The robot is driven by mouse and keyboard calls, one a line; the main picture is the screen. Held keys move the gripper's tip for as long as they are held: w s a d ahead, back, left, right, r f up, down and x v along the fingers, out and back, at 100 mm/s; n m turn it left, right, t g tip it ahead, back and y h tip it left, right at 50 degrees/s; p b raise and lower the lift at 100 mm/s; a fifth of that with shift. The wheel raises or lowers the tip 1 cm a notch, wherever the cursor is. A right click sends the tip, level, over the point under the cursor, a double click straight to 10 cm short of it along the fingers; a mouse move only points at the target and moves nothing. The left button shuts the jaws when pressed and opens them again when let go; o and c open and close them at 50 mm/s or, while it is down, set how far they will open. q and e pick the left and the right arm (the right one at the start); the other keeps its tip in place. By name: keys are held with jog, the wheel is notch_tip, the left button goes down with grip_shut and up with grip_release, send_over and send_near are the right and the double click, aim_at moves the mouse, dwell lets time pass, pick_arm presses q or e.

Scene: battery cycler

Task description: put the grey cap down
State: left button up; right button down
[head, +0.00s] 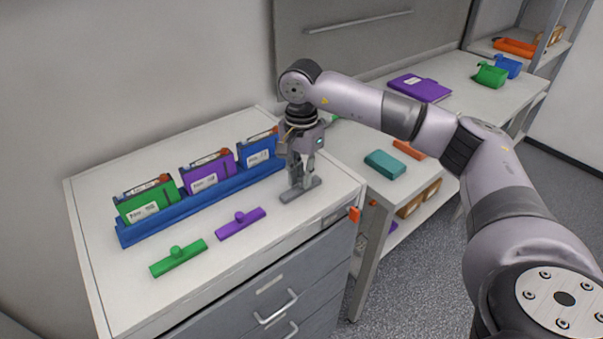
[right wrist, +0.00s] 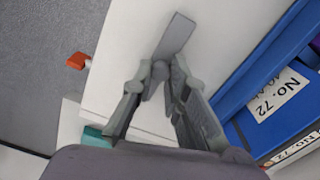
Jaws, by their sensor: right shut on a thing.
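The grey cap (head: 299,191) is a flat bar with a knob, at the right of the white cabinet top in the head view. My right gripper (head: 298,183) points down over it and is shut on its knob. In the right wrist view the grey cap (right wrist: 176,36) shows beyond the fingertips of my right gripper (right wrist: 160,75), over the white surface. The bar looks at or very close to the surface; I cannot tell whether it touches. My left gripper is not in view.
A green cap (head: 178,258) and a purple cap (head: 240,223) lie left of the grey one. Behind them a blue rack (head: 135,235) holds green, purple and blue modules. The cabinet's front edge is close. A side table (head: 350,150) stands right.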

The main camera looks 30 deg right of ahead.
aim_at(301, 179)
jog(key=shift+f, duration=0.2)
jog(key=c, duration=1.9)
grip_release()
jog(key=shift+r, duration=0.1)
jog(key=o, duration=0.3)
jog(key=shift+o, duration=0.2)
jog(key=shift+r, duration=0.5)
notch_tip(301, 179, up, 11)
jog(key=b, duration=0.1)
jog(key=shift+r+b, duration=0.2)
jog(key=shift+b, duration=0.1)
